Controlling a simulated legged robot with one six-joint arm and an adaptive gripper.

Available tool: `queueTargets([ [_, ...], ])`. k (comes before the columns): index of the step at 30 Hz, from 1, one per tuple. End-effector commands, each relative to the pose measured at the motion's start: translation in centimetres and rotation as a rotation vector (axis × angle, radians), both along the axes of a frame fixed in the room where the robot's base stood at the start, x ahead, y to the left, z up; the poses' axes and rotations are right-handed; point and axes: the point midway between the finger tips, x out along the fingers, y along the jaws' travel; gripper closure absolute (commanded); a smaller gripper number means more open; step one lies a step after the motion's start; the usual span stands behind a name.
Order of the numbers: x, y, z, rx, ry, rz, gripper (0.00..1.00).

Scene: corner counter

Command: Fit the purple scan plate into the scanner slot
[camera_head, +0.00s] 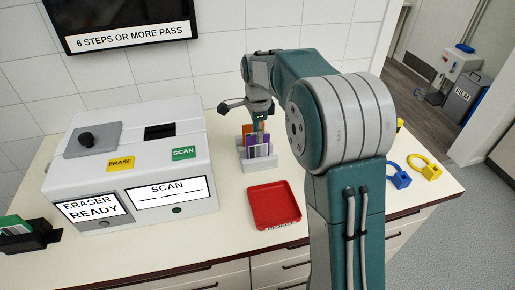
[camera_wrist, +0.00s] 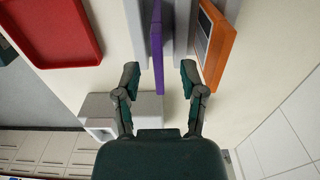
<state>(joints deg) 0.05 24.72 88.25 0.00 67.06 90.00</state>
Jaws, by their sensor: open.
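The purple scan plate (camera_head: 251,144) with a pale label stands upright in a light grey rack (camera_head: 245,165) on the counter. In the wrist view the purple plate (camera_wrist: 157,45) shows edge-on, lined up with the gap between the fingers. My gripper (camera_head: 259,128) is over the rack; in the wrist view my gripper (camera_wrist: 160,76) is open, one finger on each side of the plate's line. Whether a finger touches the plate cannot be told. The white scanner (camera_head: 130,155) stands left of the rack. The dark slot (camera_head: 160,132) on its top, near the green SCAN label, looks empty.
An orange plate (camera_wrist: 214,45) stands beside the purple one. A red tray (camera_head: 274,206) lies in front of the rack. A dark holder with a green item (camera_head: 15,224) is at far left. Blue (camera_head: 400,180) and yellow (camera_head: 428,171) ringed pieces lie at right.

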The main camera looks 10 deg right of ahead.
Motion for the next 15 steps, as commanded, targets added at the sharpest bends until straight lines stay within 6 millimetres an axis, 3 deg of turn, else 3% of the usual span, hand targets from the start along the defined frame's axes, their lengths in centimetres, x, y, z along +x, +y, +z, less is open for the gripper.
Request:
queueTargets([
  [3, -0.1, 0.0, -1.4, 0.0, 0.002, 0.001, 0.47],
  [11, 0.0, 0.1, -1.8, 0.0, -0.002, 0.001, 0.47],
  [12, 0.0, 0.1, -1.8, 0.0, -0.002, 0.001, 0.56],
  [15, 0.0, 0.1, -1.8, 0.0, -0.001, 0.001, 1.0],
])
